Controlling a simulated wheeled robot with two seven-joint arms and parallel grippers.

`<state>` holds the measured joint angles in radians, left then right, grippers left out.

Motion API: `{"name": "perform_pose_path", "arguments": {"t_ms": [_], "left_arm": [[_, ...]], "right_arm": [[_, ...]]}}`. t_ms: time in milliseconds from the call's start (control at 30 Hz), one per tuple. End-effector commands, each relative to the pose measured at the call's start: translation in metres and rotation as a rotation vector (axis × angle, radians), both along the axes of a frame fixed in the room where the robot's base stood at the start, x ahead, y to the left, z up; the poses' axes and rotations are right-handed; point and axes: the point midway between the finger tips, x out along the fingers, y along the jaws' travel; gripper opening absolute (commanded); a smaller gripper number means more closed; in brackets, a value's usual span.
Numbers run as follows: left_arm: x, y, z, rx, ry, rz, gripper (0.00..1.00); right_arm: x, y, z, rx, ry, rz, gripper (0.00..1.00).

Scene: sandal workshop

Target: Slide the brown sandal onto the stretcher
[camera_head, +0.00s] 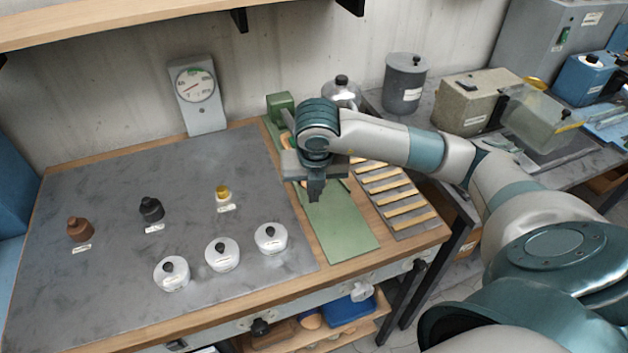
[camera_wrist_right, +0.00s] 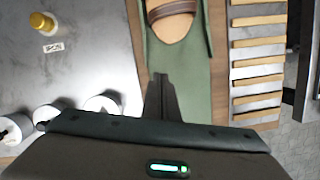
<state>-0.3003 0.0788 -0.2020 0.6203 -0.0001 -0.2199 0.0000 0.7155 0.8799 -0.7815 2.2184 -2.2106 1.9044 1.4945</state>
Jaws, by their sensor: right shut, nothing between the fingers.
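The green stretcher (camera_head: 343,238) lies on the workbench, with a raised green block (camera_head: 281,101) at its far end. In the right wrist view its green bed (camera_wrist_right: 192,72) runs up from my fingers. A tan, rounded sandal-like shape with brown bands (camera_wrist_right: 176,28) lies on that bed, cut off by the top edge. I cannot tell how far the sandal sits on the stretcher's form. My right gripper (camera_head: 315,194) is shut and empty over the stretcher's bed, apart from the sandal; its fingertips also show in the wrist view (camera_wrist_right: 160,82). My left gripper is out of view.
A slatted rack (camera_head: 402,204) lies right of the stretcher. Three white jars (camera_head: 222,254) and small bottles (camera_head: 151,209) stand on the grey mat (camera_head: 110,285) to the left. A dial gauge (camera_head: 196,86) stands behind. The mat's middle has free room.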

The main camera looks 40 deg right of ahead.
Motion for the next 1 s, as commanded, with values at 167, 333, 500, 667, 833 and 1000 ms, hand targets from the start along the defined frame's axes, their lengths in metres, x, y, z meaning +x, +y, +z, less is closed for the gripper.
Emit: {"name": "perform_pose_path", "arguments": {"t_ms": [167,333,500,667,833,1000], "left_arm": [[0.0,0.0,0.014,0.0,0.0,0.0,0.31],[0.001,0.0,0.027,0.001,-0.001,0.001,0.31],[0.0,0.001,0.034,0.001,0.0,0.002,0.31],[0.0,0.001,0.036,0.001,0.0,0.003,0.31],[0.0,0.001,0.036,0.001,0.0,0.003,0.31],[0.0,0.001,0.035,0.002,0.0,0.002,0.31]], "right_arm": [[0.006,-0.004,-0.03,0.0,0.005,-0.002,0.0],[0.024,-0.014,-0.036,-0.001,0.001,-0.003,0.0],[0.037,-0.021,-0.037,-0.001,-0.001,-0.001,0.0],[0.043,-0.024,-0.039,0.0,-0.001,0.0,0.0],[0.044,-0.025,-0.04,0.0,-0.001,0.0,0.0],[0.044,-0.025,-0.04,0.0,-0.001,0.0,0.0]]}}
